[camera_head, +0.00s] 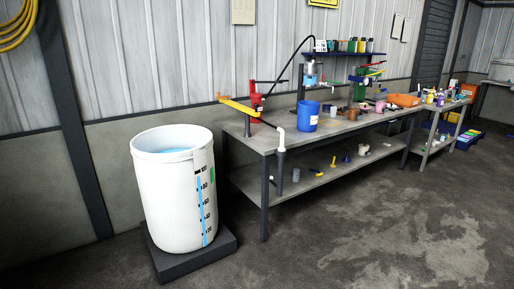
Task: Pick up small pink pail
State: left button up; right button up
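A small pink object (380,106), which looks like the pink pail, stands on the top of the grey workbench (262,139). It is well away from me, right of the blue bucket (307,115) and left of the orange bin (404,100). It is too small in the picture to make out a handle or its contents. Neither of my grippers shows in the head view.
A large white barrel (175,205) with blue liquid stands on a dark platform (204,258) at the left front. The bench's lower shelf (310,182) holds small items. A second table (440,137) stands farther right. The concrete floor (390,235) before the bench is clear.

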aim_at(380, 107)
jog(key=i+j, duration=0.2)
jog(key=i, duration=0.25)
jog(key=i+j+z, duration=0.1)
jog(key=i+j, duration=0.15)
jog(key=i, duration=0.25)
